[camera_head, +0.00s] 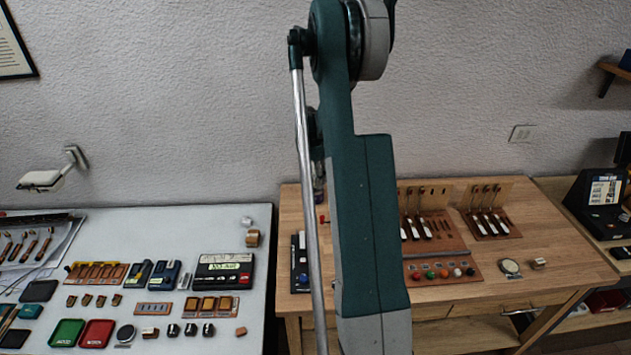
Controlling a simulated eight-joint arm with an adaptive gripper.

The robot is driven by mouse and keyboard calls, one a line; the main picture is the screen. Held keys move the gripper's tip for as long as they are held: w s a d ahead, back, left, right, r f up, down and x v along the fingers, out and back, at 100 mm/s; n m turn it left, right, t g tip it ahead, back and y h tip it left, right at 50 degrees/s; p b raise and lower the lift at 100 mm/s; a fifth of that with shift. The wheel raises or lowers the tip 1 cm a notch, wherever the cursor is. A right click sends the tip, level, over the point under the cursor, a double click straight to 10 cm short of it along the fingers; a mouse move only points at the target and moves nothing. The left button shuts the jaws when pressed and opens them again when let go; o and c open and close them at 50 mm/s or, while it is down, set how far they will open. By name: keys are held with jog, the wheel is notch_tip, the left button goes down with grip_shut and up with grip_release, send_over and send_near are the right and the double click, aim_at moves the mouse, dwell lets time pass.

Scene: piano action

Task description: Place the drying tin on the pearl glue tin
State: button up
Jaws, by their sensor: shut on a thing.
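My gripper is not in view; only my arm crosses the middle of the picture, and its end lies below the lower edge. I cannot tell for sure which things are the drying tin and the pearl glue tin. A round, dark-rimmed tin-like thing (510,267) lies on the right of the wooden bench, with a small label in front. Any thing held by my gripper is hidden from this view.
The pale left table (150,230) carries green and red trays, dark boxes and small blocks. The wooden bench (560,255) holds tool racks (435,240), a strip of coloured knobs (440,271) and a small block (538,263). My arm hides part of the bench.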

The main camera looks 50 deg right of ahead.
aim_at(312, 177)
jog(key=shift+f, duration=0.65)
jog(key=shift+f, duration=0.15)
jog(key=o, duration=0.9)
jog(key=r, duration=0.4)
jog(key=a+r, duration=0.1)
jog(key=r, duration=0.3)
jog(key=a+r, duration=0.1)
jog(key=r, duration=0.3)
jog(key=shift+r, duration=0.1)
